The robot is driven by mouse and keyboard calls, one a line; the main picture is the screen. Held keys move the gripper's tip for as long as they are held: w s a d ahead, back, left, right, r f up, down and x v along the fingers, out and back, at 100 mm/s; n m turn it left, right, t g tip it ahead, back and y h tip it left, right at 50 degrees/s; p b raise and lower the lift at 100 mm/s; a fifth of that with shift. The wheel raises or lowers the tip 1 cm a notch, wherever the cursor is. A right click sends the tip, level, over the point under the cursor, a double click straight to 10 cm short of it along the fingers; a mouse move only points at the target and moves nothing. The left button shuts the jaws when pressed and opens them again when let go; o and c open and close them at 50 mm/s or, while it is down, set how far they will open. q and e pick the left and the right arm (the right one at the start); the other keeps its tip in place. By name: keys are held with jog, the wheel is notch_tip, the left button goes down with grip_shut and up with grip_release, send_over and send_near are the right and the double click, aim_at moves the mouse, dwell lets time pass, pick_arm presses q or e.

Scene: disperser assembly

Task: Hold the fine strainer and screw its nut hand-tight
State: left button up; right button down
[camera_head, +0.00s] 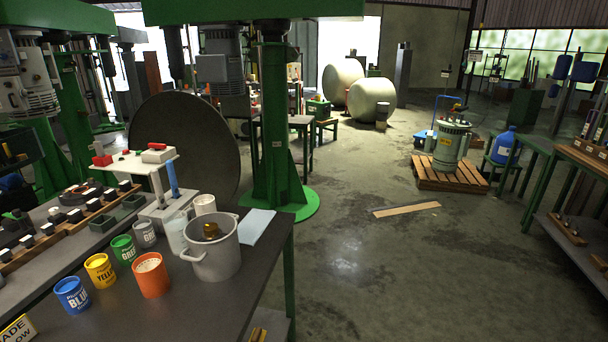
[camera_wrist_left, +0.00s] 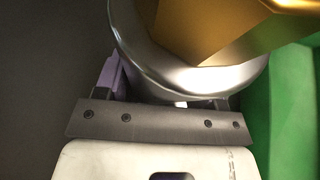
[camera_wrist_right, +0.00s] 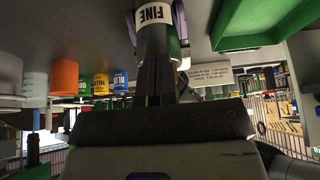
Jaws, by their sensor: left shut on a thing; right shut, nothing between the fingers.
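The fine strainer is a silver cylinder (camera_wrist_left: 140,45) in the left wrist view, with a large brass-coloured nut (camera_wrist_left: 210,30) at its top end. My left gripper (camera_wrist_left: 178,92) is shut around the silver body, and a purple pad shows at its left side. In the right wrist view the strainer carries a white label reading FINE (camera_wrist_right: 153,14). My right gripper (camera_wrist_right: 158,75) is shut and empty, its dark fingers just below that label in the picture. I cannot tell whether they touch the strainer. The nut's thread is hidden. Neither gripper shows in the head view.
A grey pot (camera_head: 222,262) with a brass-coloured piece inside stands near the bench edge. Orange (camera_head: 152,280), yellow (camera_head: 100,271), blue (camera_head: 71,297) and green cups stand beside it. A green surface (camera_wrist_left: 290,100) is close to the strainer's right in the left wrist view.

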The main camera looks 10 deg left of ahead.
notch_tip(320, 180, up, 6)
jog(key=shift+w+r, duration=0.15)
jog(key=shift+r, duration=0.05)
dwell(0.4)
pick_arm(q)
jog(key=o, duration=1.3)
jog(key=shift+r, duration=0.1)
